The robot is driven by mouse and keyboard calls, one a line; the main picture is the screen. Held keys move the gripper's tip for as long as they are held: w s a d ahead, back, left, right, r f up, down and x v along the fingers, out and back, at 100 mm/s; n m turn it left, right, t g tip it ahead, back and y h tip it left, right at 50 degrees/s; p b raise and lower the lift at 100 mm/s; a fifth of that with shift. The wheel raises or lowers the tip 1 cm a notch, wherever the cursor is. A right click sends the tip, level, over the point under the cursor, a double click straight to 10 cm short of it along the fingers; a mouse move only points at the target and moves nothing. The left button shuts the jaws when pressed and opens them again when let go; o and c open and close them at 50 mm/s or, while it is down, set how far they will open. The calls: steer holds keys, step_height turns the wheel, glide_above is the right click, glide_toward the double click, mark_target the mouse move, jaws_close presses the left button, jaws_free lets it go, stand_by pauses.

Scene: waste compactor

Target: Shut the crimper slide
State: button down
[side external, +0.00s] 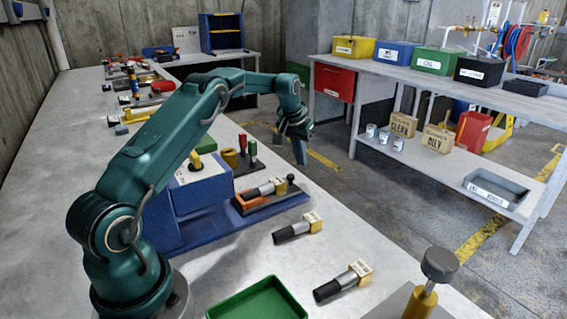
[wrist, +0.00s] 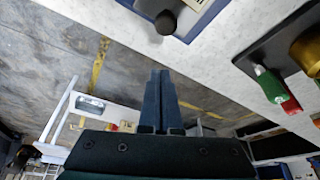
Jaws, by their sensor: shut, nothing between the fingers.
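The crimper is a blue machine (side external: 190,190) with a pale top on the near bench. A low blue base extends from its right side. On the base, an orange piece (side external: 250,198) lies beside a grey cylindrical part with a tan end. A black knob (side external: 290,178) stands at the base's right end; what looks like the same knob (wrist: 165,22) shows at the top of the wrist view. I cannot tell exactly how far out the slide is. My gripper (side external: 300,155) is shut and empty, fingers pointing down, beyond the knob near the bench's far edge, apart from it.
Green- and red-handled tools (side external: 252,149) and a brass cylinder (side external: 229,158) stand in a dark holder behind the crimper. Two loose cylindrical parts (side external: 297,228) (side external: 343,281) and a green tray (side external: 262,300) lie nearer. A shelf rack (side external: 440,85) stands across open floor.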

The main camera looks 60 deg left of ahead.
mark_target(262, 184)
steer(key=shift+s+d+f, duration=0.15)
steer(key=shift+s+d, duration=0.3)
steer(key=shift+s, duration=0.35)
steer(key=shift+s+d+f, duration=0.1)
steer(key=shift+s+d, duration=0.3)
steer(key=shift+s, duration=0.4)
steer(key=shift+s, duration=4.6)
